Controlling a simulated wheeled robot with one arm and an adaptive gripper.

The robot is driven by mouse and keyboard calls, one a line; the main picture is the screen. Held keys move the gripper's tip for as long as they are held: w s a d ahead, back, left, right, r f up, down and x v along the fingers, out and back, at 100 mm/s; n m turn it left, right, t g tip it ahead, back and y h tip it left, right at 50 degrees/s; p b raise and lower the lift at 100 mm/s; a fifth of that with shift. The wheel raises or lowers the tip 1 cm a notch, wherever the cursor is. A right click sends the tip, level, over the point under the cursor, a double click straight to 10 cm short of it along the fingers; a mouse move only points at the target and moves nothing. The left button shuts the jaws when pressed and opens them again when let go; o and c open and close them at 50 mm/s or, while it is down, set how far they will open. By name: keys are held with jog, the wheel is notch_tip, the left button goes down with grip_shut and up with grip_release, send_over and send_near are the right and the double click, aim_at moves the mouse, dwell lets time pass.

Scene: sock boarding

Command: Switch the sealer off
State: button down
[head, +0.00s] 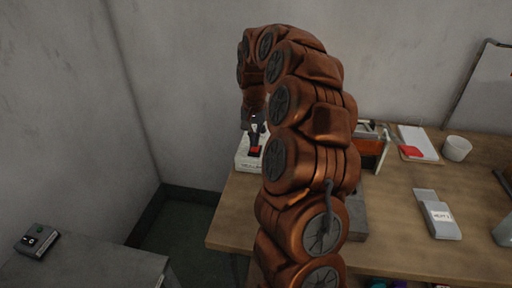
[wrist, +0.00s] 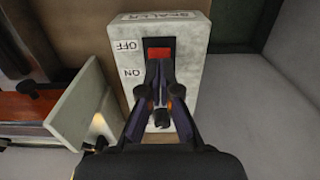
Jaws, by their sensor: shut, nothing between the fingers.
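The sealer's switch box (wrist: 187,28) is a pale grey box with "SEALER", "OFF" and "ON" labels. Its red switch part (wrist: 160,49) sits beside the OFF label. In the head view the box (head: 245,163) stands at the table's left back corner, with the red part (head: 254,150) visible. My gripper (wrist: 160,66) is shut and empty, its tips just below the red part in the wrist view; contact cannot be told. It points down over the box in the head view (head: 254,133).
An orange-and-grey machine (head: 369,150) stands right of my arm, partly hidden. A white cup (head: 457,149), a red item (head: 413,152) and a labelled grey packet (head: 438,217) lie further right on the wooden table (head: 395,225). A small dark device (head: 37,240) sits on a grey cabinet.

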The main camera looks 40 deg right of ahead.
aim_at(254, 149)
jog(key=shift+f+b, duration=0.55)
jog(key=shift+f, duration=0.5)
dwell(0.7)
jog(key=shift+r, duration=0.15)
jog(key=shift+r+p, duration=0.5)
jog(key=shift+r, duration=2.85)
jog(key=shift+a, duration=0.1)
jog(key=s+a+r+n+p, duration=0.1)
jog(key=s+a+r+n, duration=0.15)
jog(key=s+a, duration=0.5)
jog(key=s+a+r+n+p, duration=0.25)
jog(key=s+a, duration=0.25)
jog(key=a, duration=0.5)
jog(key=s+a+f+n+g, duration=0.1)
jog(key=s+a+f+n, duration=0.1)
jog(key=s, duration=0.8)
jog(key=s+a+f+n+p, duration=0.1)
jog(key=s+a, duration=0.4)
jog(key=s, duration=0.5)
jog(key=shift+s+a+f+n+g, duration=0.15)
jog(key=shift+s+f+n+g, duration=0.25)
jog(key=shift+f+n, duration=0.3)
